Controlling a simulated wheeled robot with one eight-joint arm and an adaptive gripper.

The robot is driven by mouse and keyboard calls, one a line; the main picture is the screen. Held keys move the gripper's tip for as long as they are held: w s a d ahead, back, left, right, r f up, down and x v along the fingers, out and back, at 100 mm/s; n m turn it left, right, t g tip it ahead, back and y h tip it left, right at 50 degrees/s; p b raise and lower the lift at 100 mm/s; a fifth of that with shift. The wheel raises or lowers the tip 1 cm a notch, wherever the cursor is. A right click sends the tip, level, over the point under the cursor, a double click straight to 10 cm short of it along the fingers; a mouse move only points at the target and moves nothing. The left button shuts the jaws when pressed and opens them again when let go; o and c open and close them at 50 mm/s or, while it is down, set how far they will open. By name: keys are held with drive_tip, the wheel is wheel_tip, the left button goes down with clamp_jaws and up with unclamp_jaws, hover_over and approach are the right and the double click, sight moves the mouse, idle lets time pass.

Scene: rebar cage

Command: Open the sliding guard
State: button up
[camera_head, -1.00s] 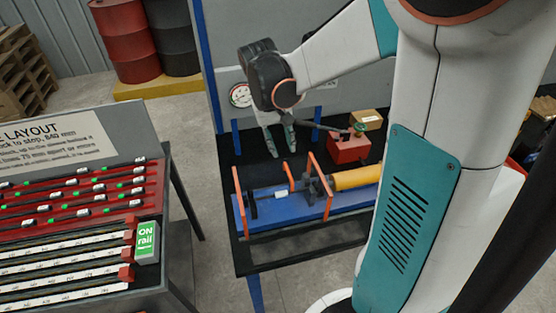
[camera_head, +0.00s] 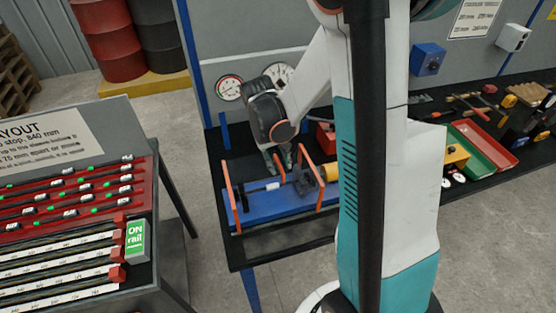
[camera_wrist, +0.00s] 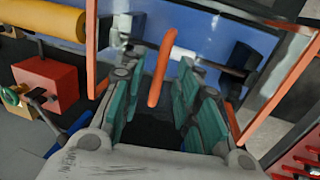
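The sliding guard (camera_head: 311,180) is a clear cover with orange end frames, standing over a blue machine bed (camera_head: 262,207). In the wrist view an orange frame (camera_wrist: 286,88) of the guard shows at the right. An upright orange handle (camera_wrist: 162,65) stands between the fingers of my gripper (camera_wrist: 158,85). The fingers are open on either side of it, with visible gaps; I cannot tell whether either touches it. In the head view my gripper (camera_head: 278,162) is low at the back of the guard, and its fingertips are partly hidden.
A red box with a lever (camera_wrist: 47,85) and a yellow cylinder (camera_wrist: 45,18) are close on the left in the wrist view. A gauge (camera_head: 229,88) is on the panel behind. The rail rack (camera_head: 75,235) stands left, across a floor gap.

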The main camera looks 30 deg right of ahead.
clamp_jaws()
drive_tip(key=s+d+b, duration=0.2)
drive_tip(key=s+d, duration=0.2)
drive_tip(key=d, duration=1)
drive_tip(key=s+d+b, duration=0.1)
drive_tip(key=s+d, duration=0.3)
drive_tip(key=d, duration=1)
drive_tip(key=shift+b, duration=0.35)
unclamp_jaws()
drive_tip(key=shift+r, duration=0.1)
wheel_tip(320, 180, up, 12)
drive_tip(key=a, duration=0.2)
drive_tip(key=shift+w+a+f, duration=0.15)
drive_tip(key=shift+w+f, duration=0.05)
drive_tip(key=shift+w, duration=0.1)
